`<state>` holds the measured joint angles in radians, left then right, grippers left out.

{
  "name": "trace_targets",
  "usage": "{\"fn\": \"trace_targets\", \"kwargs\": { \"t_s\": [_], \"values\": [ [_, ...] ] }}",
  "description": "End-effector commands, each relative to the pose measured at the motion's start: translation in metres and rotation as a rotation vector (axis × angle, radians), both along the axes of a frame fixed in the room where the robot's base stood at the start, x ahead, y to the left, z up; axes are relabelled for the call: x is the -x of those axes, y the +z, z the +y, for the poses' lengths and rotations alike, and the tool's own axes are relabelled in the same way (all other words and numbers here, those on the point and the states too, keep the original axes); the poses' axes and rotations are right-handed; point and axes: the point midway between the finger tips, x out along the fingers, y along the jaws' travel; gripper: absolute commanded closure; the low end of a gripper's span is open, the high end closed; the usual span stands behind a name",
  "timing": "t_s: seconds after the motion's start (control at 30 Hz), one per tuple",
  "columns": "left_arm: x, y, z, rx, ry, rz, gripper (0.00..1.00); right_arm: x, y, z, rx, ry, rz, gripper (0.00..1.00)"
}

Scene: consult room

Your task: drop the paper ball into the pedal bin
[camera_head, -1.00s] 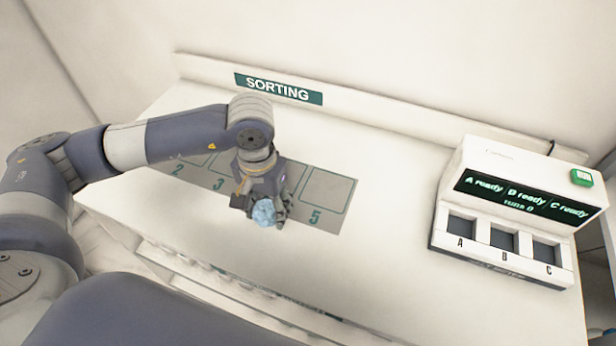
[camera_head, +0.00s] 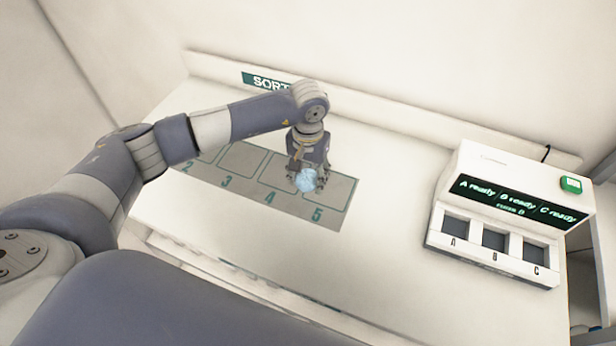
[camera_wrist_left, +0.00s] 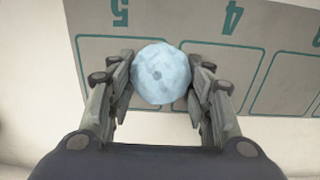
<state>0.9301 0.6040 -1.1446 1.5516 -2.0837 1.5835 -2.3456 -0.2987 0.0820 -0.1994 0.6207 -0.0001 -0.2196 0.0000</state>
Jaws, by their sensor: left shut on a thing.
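The paper ball (camera_head: 305,180) is pale blue and crumpled. My left gripper (camera_head: 307,176) is shut on it and holds it above the numbered mat, near the spaces marked 4 and 5. In the left wrist view the ball (camera_wrist_left: 161,73) sits between the two fingers of the left gripper (camera_wrist_left: 160,85). The pedal bin cannot be made out in these views. My right gripper is not in view.
A grey mat (camera_head: 236,183) with numbered spaces lies on the white counter (camera_head: 375,255). A white device (camera_head: 510,205) with slots A, B and C stands at the right. A raised ledge with a SORTING sign (camera_head: 262,80) runs along the back. The counter between mat and device is clear.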

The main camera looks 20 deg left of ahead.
Motion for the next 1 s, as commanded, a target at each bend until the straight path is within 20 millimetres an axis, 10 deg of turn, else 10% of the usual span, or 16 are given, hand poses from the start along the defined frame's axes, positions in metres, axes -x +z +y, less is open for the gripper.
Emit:
{"fn": "trace_targets", "kwargs": {
  "t_s": [0.53,0.63,1.0],
  "values": [
    [0.0,-0.024,0.0,0.0,-0.001,0.0,0.62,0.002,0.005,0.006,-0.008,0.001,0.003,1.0],
    [0.001,-0.022,0.0,0.0,-0.001,0.0,0.33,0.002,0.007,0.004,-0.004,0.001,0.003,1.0],
    [0.001,-0.021,0.0,0.0,0.0,0.001,0.33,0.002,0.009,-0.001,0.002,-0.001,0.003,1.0]
  ]
}}
